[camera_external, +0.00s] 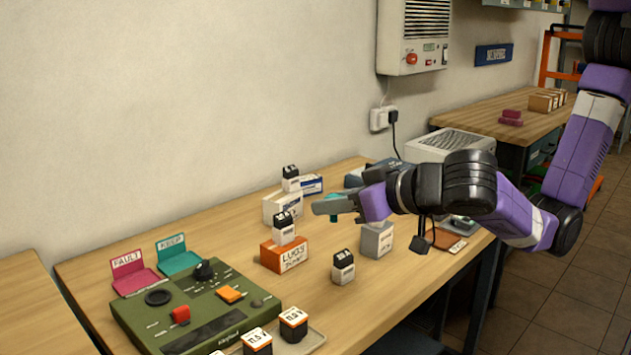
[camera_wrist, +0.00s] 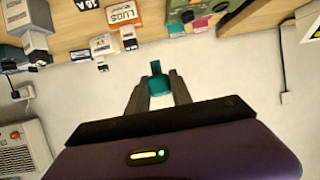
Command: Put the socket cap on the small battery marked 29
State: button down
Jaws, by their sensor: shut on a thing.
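My gripper (camera_external: 336,206) is shut on the teal socket cap (camera_wrist: 158,82) and holds it above the bench; the cap also shows below the fingers in the external view (camera_external: 333,217). Small white batteries with black tops stand at different spots. One stands on the bench (camera_external: 343,268) to the front, one on the orange LUGS box (camera_external: 284,229), and one on a white box (camera_external: 290,179) at the back. The gripper is above and between these. Their numbers are too small to read, so I cannot tell which is 29.
The wooden bench (camera_external: 210,225) carries a green tester (camera_external: 195,315) with pink FAULT (camera_external: 136,278) and teal KEEP (camera_external: 178,258) trays behind it. A grey box (camera_external: 377,240) stands beneath my arm.

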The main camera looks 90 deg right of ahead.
jog(key=w+d+r+m+g+h, duration=0.1)
jog(key=w+d+m+g+h, duration=0.1)
jog(key=d, duration=1.3)
jog(key=w+d+m+g+h, duration=0.1)
jog(key=w+d+m+g, duration=0.1)
jog(key=d, duration=1.2)
notch_tip(320, 180, up, 4)
jog(key=n+t+y, duration=0.2)
jog(key=n+t, duration=0.1)
send_over(305, 178)
notch_tip(305, 178, down, 14)
jog(key=shift+s+f, duration=0.1)
jog(key=shift+f, duration=2.7)
jog(key=shift+f, duration=0.1)
jog(key=shift+f+b, duration=0.15)
jog(key=shift+b, duration=0.25)
jog(key=c, duration=1.1)
grip_release()
jog(key=shift+c, duration=0.2)
